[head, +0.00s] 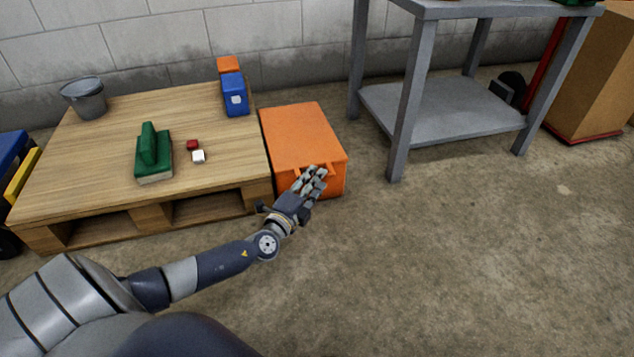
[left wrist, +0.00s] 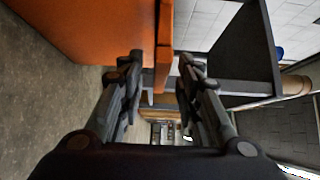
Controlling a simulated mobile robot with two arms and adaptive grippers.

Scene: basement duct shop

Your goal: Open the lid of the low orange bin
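The low orange bin (head: 337,184) stands on the floor beside the pallet, its flat orange lid (head: 298,132) down. Small orange tabs show at the lid's front edge. My left gripper (head: 314,174) is at that front edge and hides part of the bin's front. In the left wrist view the bin's orange wall (left wrist: 85,28) fills the upper left. An orange strip at the lid's edge (left wrist: 164,45) reaches between the spread fingers of the left gripper (left wrist: 160,68), with gaps seen on both sides. My right gripper is out of view.
The wooden pallet (head: 95,187) touches or nearly touches the bin's left side. It carries a bucket (head: 86,98), a blue box (head: 234,98) and a green block (head: 152,160). A grey metal table (head: 440,112) stands right of the bin. The floor in front is clear.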

